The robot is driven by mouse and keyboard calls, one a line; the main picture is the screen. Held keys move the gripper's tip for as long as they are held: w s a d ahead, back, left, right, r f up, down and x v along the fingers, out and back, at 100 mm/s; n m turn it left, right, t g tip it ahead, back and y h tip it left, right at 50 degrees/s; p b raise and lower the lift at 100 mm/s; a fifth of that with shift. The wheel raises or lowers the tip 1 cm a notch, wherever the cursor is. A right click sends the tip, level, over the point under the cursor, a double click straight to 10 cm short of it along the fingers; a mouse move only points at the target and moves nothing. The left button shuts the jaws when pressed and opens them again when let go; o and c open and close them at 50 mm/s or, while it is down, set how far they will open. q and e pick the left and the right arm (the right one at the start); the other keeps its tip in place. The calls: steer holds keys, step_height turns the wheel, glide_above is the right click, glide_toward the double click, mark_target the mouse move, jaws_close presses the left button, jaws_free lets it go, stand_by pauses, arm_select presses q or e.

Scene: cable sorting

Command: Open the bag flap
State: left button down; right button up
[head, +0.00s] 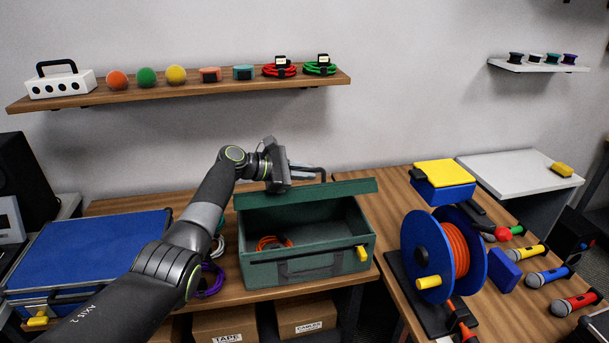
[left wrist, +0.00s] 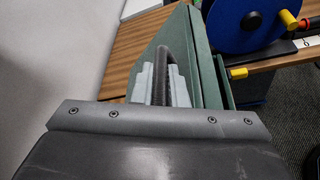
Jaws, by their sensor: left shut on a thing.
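The green bag (head: 262,274) stands on the wooden bench with its flap (head: 340,188) raised at the back. The inside shows, with an orange cable (head: 268,242) in it. The bag front has a dark handle and a yellow latch (head: 361,253). My left gripper (head: 308,174) is at the flap's upper edge, shut on a dark handle (head: 322,173) on the flap. In the left wrist view the pale fingers (left wrist: 161,88) are on either side of the dark curved handle (left wrist: 177,70), against the green flap (left wrist: 203,60). My right gripper is not in view.
A blue case (head: 95,245) lies left of the bag, with a purple cable (head: 210,281) between them. A blue reel (head: 425,255) with orange cable stands to the right, near several microphones. A wall shelf (head: 190,91) with small objects is above.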

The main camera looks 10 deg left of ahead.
arm_select(q)
steer(key=c, duration=1.7)
jaws_free()
steer(key=shift+a, duration=0.1)
steer(key=b+v, duration=0.3)
steer(key=v, duration=1.4)
steer(key=shift+s+a, duration=0.1)
